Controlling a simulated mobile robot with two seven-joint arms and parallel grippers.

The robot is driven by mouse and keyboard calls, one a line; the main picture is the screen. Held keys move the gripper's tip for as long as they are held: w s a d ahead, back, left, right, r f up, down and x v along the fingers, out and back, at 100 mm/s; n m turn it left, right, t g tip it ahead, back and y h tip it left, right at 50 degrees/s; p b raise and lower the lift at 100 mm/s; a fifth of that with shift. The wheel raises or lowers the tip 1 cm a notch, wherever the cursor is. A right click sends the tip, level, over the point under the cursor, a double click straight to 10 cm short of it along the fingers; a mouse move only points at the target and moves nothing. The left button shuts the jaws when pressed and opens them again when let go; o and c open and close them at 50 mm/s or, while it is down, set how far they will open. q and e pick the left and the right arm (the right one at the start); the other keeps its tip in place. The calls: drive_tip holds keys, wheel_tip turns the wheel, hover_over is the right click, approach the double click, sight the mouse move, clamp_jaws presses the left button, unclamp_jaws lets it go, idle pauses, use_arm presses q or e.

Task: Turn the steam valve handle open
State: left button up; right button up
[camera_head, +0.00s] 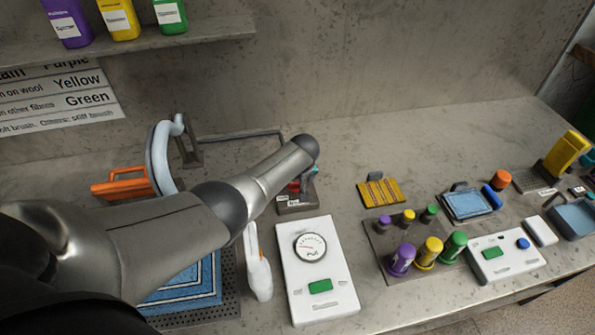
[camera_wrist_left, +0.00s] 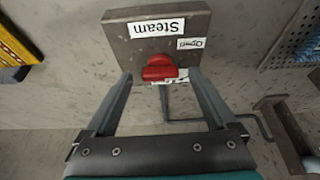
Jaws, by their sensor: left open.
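The steam valve is a grey-brown block (camera_wrist_left: 185,35) with a "Steam" label and a smaller label beside it, seen upside down in the left wrist view. Its red handle (camera_wrist_left: 160,68) sticks out toward my gripper. My open left gripper (camera_wrist_left: 162,76) has one finger on each side of the handle, with a gap visible on both sides. In the head view, the valve base (camera_head: 297,205) stands behind the white gauge panel, and my left gripper (camera_head: 307,178) is over it, partly hiding the red handle (camera_head: 294,186). My right gripper is not in view.
A white gauge panel (camera_head: 318,272) stands just in front of the valve. A pipe (camera_head: 240,136) runs behind it. A blue rug (camera_head: 190,285) on a perforated tray lies left, partly under my arm.

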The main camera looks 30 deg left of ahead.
use_arm(q)
drive_tip(key=shift+s+d+r+p, duration=0.1)
drive_tip(key=shift+s+r+p, duration=0.05)
drive_tip(key=shift+r+p, duration=0.3)
drive_tip(key=p+v, duration=0.4)
drive_tip(key=v, duration=1)
drive_tip(key=shift+s+f, duration=0.15)
